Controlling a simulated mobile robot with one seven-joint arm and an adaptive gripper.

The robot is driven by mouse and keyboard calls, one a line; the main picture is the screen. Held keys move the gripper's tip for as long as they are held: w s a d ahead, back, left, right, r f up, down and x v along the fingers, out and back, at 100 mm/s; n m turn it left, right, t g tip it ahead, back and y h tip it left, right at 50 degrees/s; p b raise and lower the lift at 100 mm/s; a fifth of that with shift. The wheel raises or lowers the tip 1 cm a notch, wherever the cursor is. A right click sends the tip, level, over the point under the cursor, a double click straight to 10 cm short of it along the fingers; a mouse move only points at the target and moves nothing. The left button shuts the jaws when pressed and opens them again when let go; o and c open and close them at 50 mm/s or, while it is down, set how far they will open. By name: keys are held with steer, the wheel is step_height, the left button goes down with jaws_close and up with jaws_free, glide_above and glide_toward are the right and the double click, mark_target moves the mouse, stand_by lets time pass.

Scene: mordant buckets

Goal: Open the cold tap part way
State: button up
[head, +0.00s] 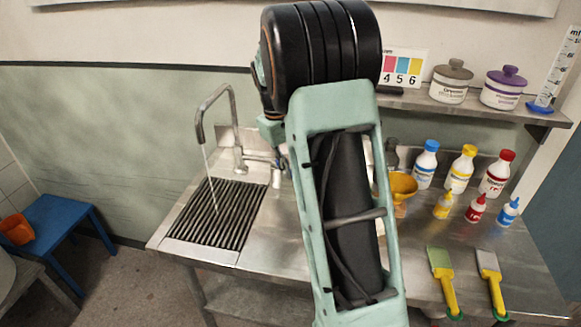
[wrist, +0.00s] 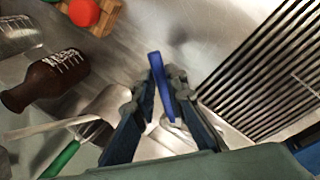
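The blue tap lever (wrist: 156,72), which I take as the cold tap, stands up between the fingers of my gripper (wrist: 160,82) in the wrist view. The fingers lie close on both sides of it and appear closed on it. The lever's lower end and base are partly hidden by the fingers. In the head view the curved metal spout (head: 201,120) stands at the back of the drainer, and a thin stream of water (head: 209,180) falls from it. My arm hides most of the gripper and tap there.
A slatted drain grate (head: 213,212) lies under the spout. In the wrist view a brown bottle (wrist: 48,80) and a green handle (wrist: 62,158) lie left of my gripper. Right of my arm in the head view are a yellow funnel (head: 401,188), several bottles and two brushes.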

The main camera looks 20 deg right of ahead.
steer(key=o, duration=0.4)
steer(key=r, duration=0.4)
steer(key=a+r, duration=0.1)
steer(key=r, duration=0.3)
steer(key=a+r, duration=0.1)
steer(key=r, duration=0.3)
steer(key=shift+s+a, duration=0.15)
steer(key=shift+s, duration=0.2)
steer(key=shift+f, duration=0.1)
